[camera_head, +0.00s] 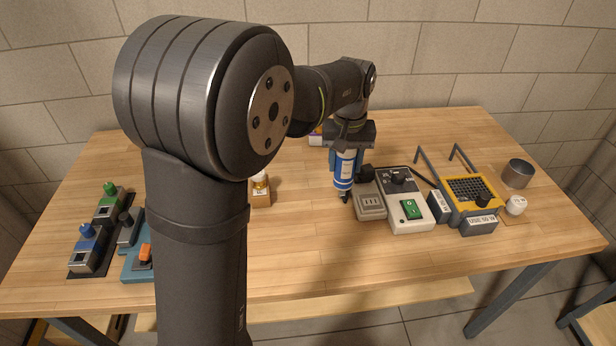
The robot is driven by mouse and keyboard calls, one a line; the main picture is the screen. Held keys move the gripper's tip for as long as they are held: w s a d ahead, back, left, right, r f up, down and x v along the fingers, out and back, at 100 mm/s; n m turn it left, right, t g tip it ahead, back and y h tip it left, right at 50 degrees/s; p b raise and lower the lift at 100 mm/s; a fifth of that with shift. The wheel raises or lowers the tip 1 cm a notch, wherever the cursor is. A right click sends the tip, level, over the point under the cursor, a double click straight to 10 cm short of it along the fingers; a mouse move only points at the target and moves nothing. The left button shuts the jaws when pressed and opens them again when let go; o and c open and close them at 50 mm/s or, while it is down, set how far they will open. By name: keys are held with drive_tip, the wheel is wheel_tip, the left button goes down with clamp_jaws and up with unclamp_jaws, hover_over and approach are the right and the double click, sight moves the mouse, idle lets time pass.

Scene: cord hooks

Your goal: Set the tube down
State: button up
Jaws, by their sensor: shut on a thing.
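The tube (344,171) is blue and white with a dark nozzle pointing down. It is upright in the middle of the wooden table (300,240), left of a grey socket box. My gripper (348,150) is above and around its upper part, shut on it. The fingers are partly hidden by the arm and the tube. I cannot tell whether the nozzle tip touches the table.
Right of the tube stand a grey socket box (370,201), a control box with a green switch (408,208) and a yellow-framed device (471,192). A metal cup (517,173) is at the far right. A small wooden block (261,194) stands left. The front middle is clear.

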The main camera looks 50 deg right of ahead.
drive_tip(key=shift+w+d+f, duration=0.2)
drive_tip(key=shift+w+f, duration=1.6)
drive_tip(key=shift+w, duration=0.05)
drive_tip(key=shift+w+d+f, duration=0.15)
drive_tip(key=shift+w+f, duration=1.6)
drive_tip(key=shift+w, duration=0.15)
drive_tip(key=shift+w+d+f, duration=0.2)
drive_tip(key=shift+w+f, duration=1.6)
drive_tip(key=shift+w, duration=0.05)
drive_tip(key=shift+f, duration=0.1)
drive_tip(key=o, duration=1.1)
drive_tip(key=shift+o, duration=0.2)
drive_tip(key=shift+o, duration=0.3)
wheel_tip(320, 180, up, 12)
